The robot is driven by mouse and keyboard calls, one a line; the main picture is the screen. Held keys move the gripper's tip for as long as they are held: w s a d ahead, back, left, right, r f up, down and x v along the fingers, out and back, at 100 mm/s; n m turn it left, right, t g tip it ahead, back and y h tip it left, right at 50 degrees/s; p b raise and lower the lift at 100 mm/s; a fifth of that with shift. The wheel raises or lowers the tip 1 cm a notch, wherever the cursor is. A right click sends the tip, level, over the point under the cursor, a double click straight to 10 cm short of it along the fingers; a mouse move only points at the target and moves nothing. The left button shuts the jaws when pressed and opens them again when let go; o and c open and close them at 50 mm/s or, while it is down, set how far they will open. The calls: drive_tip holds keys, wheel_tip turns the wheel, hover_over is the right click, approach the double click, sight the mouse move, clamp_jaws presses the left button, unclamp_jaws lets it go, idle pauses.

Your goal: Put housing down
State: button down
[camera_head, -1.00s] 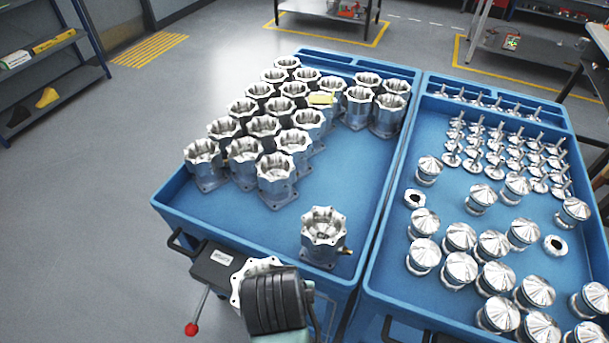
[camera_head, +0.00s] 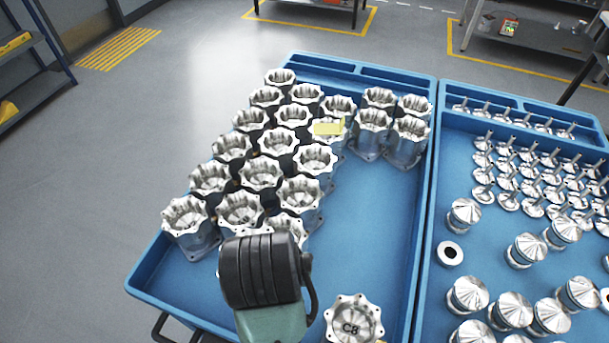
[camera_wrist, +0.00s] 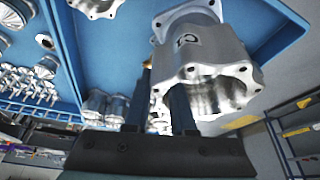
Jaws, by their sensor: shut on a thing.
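My gripper (camera_wrist: 164,92) is shut on a metal housing (camera_wrist: 220,62) with a scalloped, bolt-holed rim, seen in the wrist view. Its open end faces the wrist camera and a dark mark shows on its side. In the head view my gripper (camera_head: 262,270) is above the front part of the left blue tray (camera_head: 165,285). Its black body hides the fingers and nearly all of the held housing. Whether the held housing touches the tray cannot be told. Rows of similar housings (camera_head: 240,210) stand upright in the tray's left and back.
One housing marked C8 (camera_head: 352,322) stands at the tray's front, right of my gripper. The tray's right middle (camera_head: 375,215) is bare. A second blue tray (camera_head: 437,235) holds shiny metal parts.

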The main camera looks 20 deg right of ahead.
drive_tip(key=shift+w+r, duration=0.1)
drive_tip(key=shift+w, duration=0.2)
wheel_tip(320, 180, down, 18)
drive_tip(key=b, duration=0.1)
idle(0.4)
drive_tip(key=c, duration=1.2)
unclamp_jaws()
drive_tip(key=shift+s+f, duration=0.15)
drive_tip(key=shift+f, duration=0.05)
drive_tip(key=o, duration=0.4)
drive_tip(key=shift+o, duration=0.2)
